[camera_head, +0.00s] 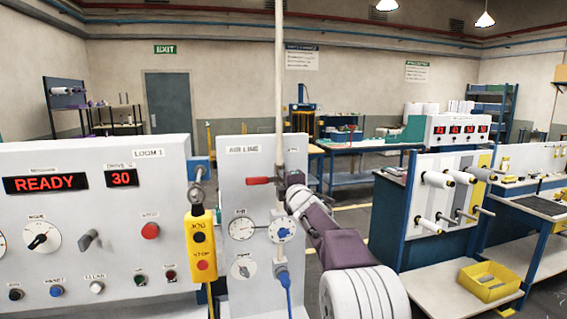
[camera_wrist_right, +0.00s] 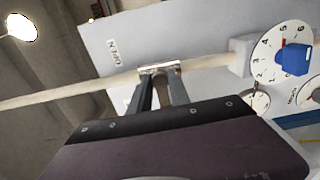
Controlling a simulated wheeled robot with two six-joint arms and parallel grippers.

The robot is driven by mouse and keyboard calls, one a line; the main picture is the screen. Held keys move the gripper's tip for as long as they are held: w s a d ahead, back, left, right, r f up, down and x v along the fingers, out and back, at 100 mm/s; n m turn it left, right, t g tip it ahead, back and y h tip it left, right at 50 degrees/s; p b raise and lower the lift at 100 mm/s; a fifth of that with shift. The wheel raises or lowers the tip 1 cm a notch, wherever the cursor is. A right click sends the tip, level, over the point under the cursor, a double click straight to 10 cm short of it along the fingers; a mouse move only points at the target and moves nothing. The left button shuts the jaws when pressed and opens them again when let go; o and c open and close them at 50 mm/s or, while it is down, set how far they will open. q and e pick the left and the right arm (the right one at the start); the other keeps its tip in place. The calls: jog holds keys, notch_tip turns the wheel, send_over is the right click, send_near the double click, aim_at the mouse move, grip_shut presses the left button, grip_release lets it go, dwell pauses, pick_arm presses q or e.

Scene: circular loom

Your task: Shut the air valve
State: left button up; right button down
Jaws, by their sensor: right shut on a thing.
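The air valve's red lever (camera_head: 260,181) sits level on the AIR LINE panel (camera_head: 232,165), its red end pointing left of the pale upright pipe (camera_head: 279,90). My right gripper (camera_head: 283,181) reaches in from the right and is shut at the lever's right end, by the pipe; the exact contact is hidden. In the right wrist view, the fingers (camera_wrist_right: 160,90) meet a metal fitting on the pipe (camera_wrist_right: 215,61), and the red lever is hidden. An OPEN label (camera_wrist_right: 115,53) shows on the panel beyond. My left gripper is not in view.
Below the lever are a gauge (camera_head: 241,229), a blue regulator knob (camera_head: 284,233) and a blue hose (camera_head: 286,285). A yellow button box (camera_head: 200,245) hangs left of the panel. The LOOM 1 panel (camera_head: 90,175) fills the left; a spool stand (camera_head: 420,230) is right.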

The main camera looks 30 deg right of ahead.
jog(key=c, duration=1.2)
grip_release()
jog(key=b+v, duration=0.2)
jog(key=v, duration=0.5)
